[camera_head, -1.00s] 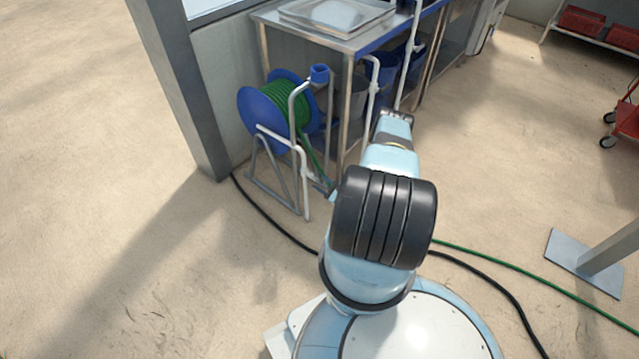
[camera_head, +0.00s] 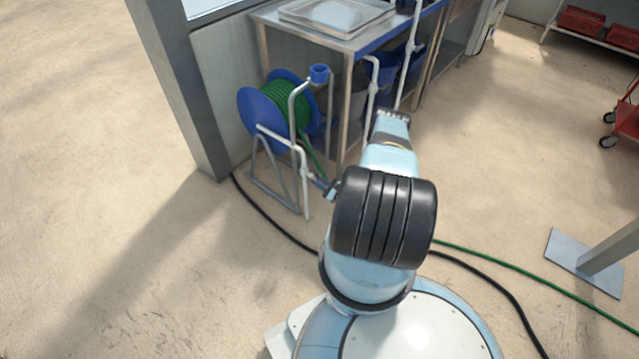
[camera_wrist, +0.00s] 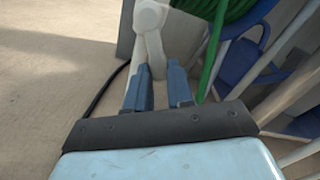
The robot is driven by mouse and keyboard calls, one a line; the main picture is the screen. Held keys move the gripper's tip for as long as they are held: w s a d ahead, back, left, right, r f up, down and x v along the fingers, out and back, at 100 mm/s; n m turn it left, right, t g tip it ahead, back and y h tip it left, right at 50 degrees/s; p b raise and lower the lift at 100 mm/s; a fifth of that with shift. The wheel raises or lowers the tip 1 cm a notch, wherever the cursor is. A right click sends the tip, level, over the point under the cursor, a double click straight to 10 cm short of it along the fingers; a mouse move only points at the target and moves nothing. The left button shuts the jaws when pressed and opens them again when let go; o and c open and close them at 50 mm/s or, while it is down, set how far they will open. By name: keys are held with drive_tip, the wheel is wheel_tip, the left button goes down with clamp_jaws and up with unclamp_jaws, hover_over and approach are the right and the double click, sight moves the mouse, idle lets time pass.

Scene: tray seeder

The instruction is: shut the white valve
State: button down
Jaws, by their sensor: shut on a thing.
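In the wrist view, my gripper (camera_wrist: 159,66) has its two blue fingers either side of a white piece running down from a rounded white joint. This looks like the handle of the white valve (camera_wrist: 151,14), and the fingers are shut on it. In the head view, the white pipe stand (camera_head: 304,160) rises in front of the hose reel. My gripper is mostly hidden behind my arm there, with a small dark part showing low beside the pipe. How far the valve is turned cannot be told.
A blue reel (camera_head: 252,118) with green hose (camera_head: 288,100) stands behind the pipes. A steel bench (camera_head: 345,45) is behind it, and a grey post (camera_head: 180,100) is at left. A black hose (camera_head: 275,225) lies on the floor. The floor at left is clear.

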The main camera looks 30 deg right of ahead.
idle(0.3)
drive_tip(key=shift+w+d+r+n, duration=0.1)
drive_tip(key=shift+d+r+n, duration=0.5)
drive_tip(key=shift+n, duration=1.45)
drive_tip(key=shift+w+d+r+n, duration=0.2)
drive_tip(key=shift+r+n, duration=0.75)
drive_tip(key=shift+n, duration=1.15)
drive_tip(key=shift+w+d+r+n, duration=0.1)
drive_tip(key=shift+d+r+n, duration=0.5)
drive_tip(key=shift+n, duration=1.45)
drive_tip(key=shift+a+r, duration=0.15)
drive_tip(key=shift+a, duration=0.05)
drive_tip(key=c, duration=1.4)
unclamp_jaws()
drive_tip(key=o, duration=0.4)
drive_tip(key=shift+d+r, duration=0.1)
